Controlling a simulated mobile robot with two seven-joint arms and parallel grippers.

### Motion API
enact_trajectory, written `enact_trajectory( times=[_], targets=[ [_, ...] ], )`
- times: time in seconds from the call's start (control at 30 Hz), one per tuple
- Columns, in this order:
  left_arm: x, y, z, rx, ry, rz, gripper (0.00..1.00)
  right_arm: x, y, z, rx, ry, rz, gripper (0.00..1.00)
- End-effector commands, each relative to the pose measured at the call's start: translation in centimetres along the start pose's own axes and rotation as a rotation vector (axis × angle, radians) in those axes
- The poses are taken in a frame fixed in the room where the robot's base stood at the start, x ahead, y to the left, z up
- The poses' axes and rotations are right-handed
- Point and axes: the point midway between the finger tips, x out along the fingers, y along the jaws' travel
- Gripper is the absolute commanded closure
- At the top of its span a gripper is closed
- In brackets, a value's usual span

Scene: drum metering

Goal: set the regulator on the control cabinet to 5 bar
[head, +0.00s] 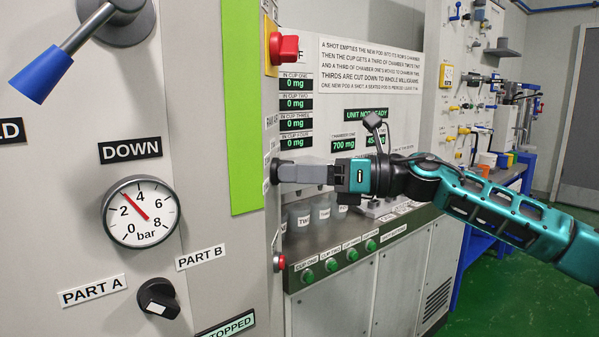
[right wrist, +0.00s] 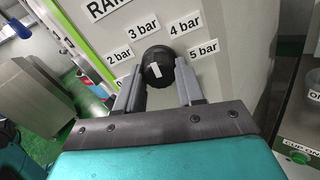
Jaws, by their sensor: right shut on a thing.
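The regulator is a round black knob (right wrist: 156,66) with a white mark, on the side panel of the control cabinet (right wrist: 215,75). Around it are labels "2 bar" (right wrist: 118,55), "3 bar" (right wrist: 143,28), "4 bar" (right wrist: 185,25) and "5 bar" (right wrist: 204,52). I cannot tell which label the white mark lines up with. My right gripper (head: 284,173) is shut on the knob, with one grey finger on each side in the right wrist view (right wrist: 160,92). In the head view the fingers hide most of the knob. My left gripper is not in view.
A round bar gauge (head: 141,212) on the front panel has its red needle between 2 and 4. Nearby are a blue-handled lever (head: 38,74), a black selector knob (head: 158,298) and a red switch (head: 284,48). A cup shelf (head: 345,245) with green buttons lies below my right arm.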

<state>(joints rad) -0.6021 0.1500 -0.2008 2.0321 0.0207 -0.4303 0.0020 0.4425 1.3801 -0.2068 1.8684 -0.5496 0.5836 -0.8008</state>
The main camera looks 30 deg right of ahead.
Motion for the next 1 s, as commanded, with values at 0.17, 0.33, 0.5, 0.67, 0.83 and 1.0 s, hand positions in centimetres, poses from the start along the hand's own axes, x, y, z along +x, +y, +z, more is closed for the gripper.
enact_trajectory(
  times=[0.17,0.33,0.5,0.67,0.83,1.0],
  targets=[
    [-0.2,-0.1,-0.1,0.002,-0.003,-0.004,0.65,0.0,0.1,0.1,0.116,0.002,-0.001,0.93],
    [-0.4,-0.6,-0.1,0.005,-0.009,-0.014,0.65,0.0,0.1,0.2,0.268,0.001,-0.001,0.93],
    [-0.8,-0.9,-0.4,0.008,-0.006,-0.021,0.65,0.0,0.1,0.2,0.432,0.001,-0.001,0.93],
    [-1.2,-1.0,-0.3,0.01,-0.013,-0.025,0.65,0.0,0.1,0.3,0.584,0.001,-0.001,0.93],
    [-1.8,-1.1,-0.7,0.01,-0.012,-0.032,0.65,0.0,0.2,0.3,0.745,0.001,-0.002,0.93],
    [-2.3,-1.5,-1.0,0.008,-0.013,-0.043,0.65,0.0,0.2,0.4,0.908,0.0,-0.002,0.93]
  ],
)
